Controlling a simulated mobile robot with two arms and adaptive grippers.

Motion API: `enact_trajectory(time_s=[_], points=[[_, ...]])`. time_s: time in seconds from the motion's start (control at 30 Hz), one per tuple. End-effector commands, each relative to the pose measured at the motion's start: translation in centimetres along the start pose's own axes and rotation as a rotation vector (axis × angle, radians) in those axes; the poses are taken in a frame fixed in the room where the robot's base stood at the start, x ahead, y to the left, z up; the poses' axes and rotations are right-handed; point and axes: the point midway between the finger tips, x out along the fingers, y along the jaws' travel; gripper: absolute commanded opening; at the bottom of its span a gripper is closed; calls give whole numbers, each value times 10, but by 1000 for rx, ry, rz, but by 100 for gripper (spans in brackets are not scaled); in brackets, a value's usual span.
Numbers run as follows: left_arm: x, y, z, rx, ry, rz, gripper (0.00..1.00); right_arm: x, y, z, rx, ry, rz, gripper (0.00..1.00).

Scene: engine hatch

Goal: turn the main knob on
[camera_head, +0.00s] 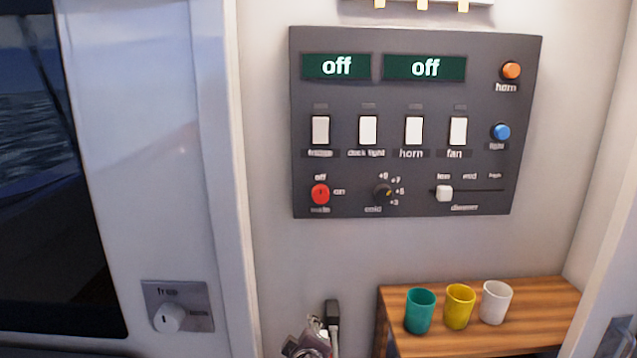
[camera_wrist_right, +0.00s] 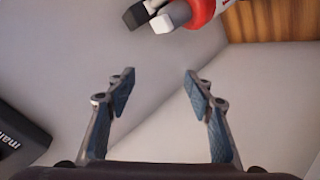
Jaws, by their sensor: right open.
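The main knob (camera_head: 320,193) is a round red knob at the lower left of the dark grey control panel (camera_head: 417,165) in the head view. "Off" is printed above it and "on" to its right; its exact pointing is too small to tell. Both green displays (camera_head: 337,66) above read "off". In the right wrist view my right gripper (camera_wrist_right: 158,75) is open, with nothing between its fingers. A dark piece (camera_wrist_right: 18,138) with lettering that seems to start "mai" lies left of the fingers. My left gripper is not in view.
A wooden shelf (camera_head: 450,343) below the panel holds a teal cup (camera_head: 419,311), a yellow cup (camera_head: 459,306) and a white cup (camera_head: 495,302). A red object (camera_wrist_right: 205,10) with black and white parts is beyond the right fingers. A white dial (camera_head: 168,318) is lower left.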

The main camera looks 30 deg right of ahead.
Motion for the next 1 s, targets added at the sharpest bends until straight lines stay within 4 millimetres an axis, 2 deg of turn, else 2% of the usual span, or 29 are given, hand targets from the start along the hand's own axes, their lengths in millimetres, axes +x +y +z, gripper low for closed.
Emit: enact_trajectory(time_s=[0.03, 0.1, 0.2, 0.3, 0.4, 0.53, 1.0], points=[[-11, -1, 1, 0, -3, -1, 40, -19, 56, -38, 1, 43, 90, 48], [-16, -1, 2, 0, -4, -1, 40, -42, 115, -71, -2, 82, 202, 48], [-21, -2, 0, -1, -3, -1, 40, -74, 183, -106, 3, 121, 338, 48], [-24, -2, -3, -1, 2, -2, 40, -101, 227, -126, 10, 145, 432, 48], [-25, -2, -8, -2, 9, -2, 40, -116, 250, -135, 16, 156, 485, 48], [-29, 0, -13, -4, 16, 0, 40, -117, 262, -139, 16, 158, 505, 48], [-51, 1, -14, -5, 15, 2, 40, -63, 291, -148, 17, 157, 502, 48]])
